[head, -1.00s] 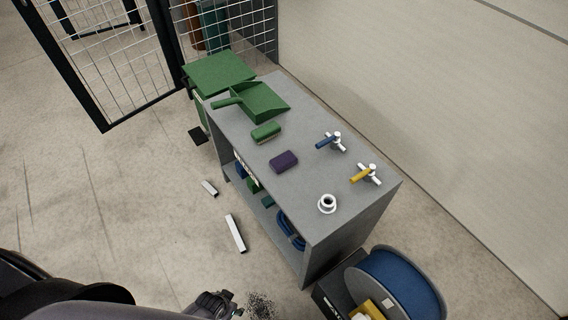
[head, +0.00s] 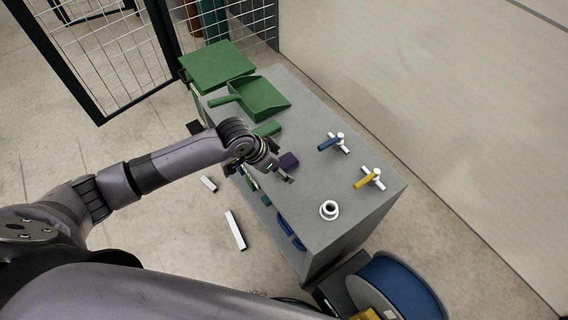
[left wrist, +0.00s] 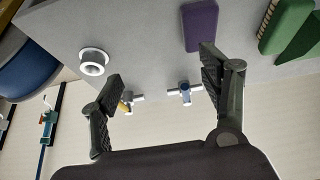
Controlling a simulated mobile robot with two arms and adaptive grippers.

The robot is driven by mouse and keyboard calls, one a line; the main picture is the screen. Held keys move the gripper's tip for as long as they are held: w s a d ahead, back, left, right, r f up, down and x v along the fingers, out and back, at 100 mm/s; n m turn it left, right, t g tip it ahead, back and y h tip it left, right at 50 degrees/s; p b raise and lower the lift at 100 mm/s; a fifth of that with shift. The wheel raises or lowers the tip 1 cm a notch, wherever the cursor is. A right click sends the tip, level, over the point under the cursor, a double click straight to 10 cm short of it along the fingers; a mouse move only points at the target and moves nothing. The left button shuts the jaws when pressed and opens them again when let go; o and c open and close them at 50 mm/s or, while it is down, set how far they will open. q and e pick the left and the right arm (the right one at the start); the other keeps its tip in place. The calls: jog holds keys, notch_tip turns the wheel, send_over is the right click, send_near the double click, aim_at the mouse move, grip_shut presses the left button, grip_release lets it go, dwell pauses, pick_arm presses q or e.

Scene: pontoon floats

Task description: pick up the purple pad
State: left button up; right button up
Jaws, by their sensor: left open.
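The purple pad (head: 289,160) lies flat on the grey bench top (head: 372,200). In the head view my left gripper (head: 287,176) is at the bench's near edge, just in front of the pad, and hides part of it. In the left wrist view the pad (left wrist: 201,26) shows at the top, beyond the right-hand finger. My left gripper (left wrist: 160,80) is open and empty, its fingers wide apart. My right gripper is not in view.
A green brush (head: 267,128) and a green dustpan (head: 262,98) lie left of the pad. A blue-handled valve (head: 331,143), a yellow-handled valve (head: 369,179) and a white ring fitting (head: 329,210) stand on its right. A blue reel (head: 398,286) stands at the bench's right end.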

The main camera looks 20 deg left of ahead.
pick_arm(q)
jog(key=w+a+r, duration=0.2)
jog(key=a+r, duration=0.3)
jog(key=a, duration=0.1)
jog(key=shift+g+y, duration=0.3)
jog(key=shift+y, duration=0.1)
jog(key=x, duration=1.1)
jog(key=shift+f, duration=0.1)
jog(key=shift+w+b+x, duration=0.2)
jog(key=shift+b+x, duration=0.05)
jog(key=shift+x, duration=1.2)
jog(key=shift+w+b+x, duration=0.2)
jog(key=shift+b+x, duration=0.05)
jog(key=shift+x, duration=1.2)
jog(key=shift+a, duration=0.15)
jog(key=c, duration=1)
jog(key=shift+c, duration=0.2)
notch_tip(320, 180, up, 20)
jog(key=shift+p, duration=0.45)
